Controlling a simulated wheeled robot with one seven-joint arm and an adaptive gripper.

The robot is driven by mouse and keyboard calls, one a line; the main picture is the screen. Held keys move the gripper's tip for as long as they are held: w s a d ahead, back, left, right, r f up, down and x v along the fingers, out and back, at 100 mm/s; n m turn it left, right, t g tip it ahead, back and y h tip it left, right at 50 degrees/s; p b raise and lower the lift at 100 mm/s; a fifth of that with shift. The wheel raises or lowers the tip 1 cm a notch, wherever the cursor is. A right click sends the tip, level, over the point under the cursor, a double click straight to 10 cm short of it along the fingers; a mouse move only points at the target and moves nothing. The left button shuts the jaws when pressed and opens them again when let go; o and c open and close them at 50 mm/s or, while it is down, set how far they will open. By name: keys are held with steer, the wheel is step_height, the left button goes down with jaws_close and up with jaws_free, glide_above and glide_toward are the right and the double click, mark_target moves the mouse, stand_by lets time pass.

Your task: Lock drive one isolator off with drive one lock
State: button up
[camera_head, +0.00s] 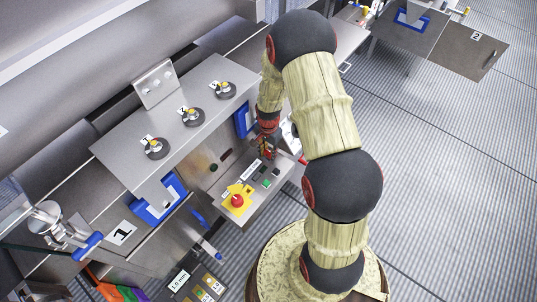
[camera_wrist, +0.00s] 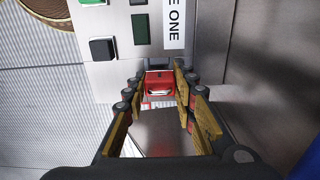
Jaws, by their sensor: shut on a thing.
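My gripper (camera_wrist: 158,88) is shut on a small red block, which looks like the drive one lock (camera_wrist: 159,89). A pale tag or plate shows just below the red block. In the wrist view the gripper is at the end of a grey control panel (camera_wrist: 103,74), beside a label reading "E ONE" (camera_wrist: 174,25). A dark grey part (camera_wrist: 157,63) lies just beyond the lock; I cannot tell if it is the isolator or if they touch. In the head view my gripper (camera_head: 266,148) is at the panel's far end, largely hidden by my arm.
The panel carries a red stop button (camera_head: 237,200) on a yellow plate and a green button (camera_head: 266,184). A steel hood with several black dials (camera_head: 194,116) stands to the left. A blue-framed window (camera_head: 160,199) is below it. Open floor (camera_head: 430,190) lies right.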

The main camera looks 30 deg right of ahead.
jaws_close()
steer(key=shift+r, duration=0.1)
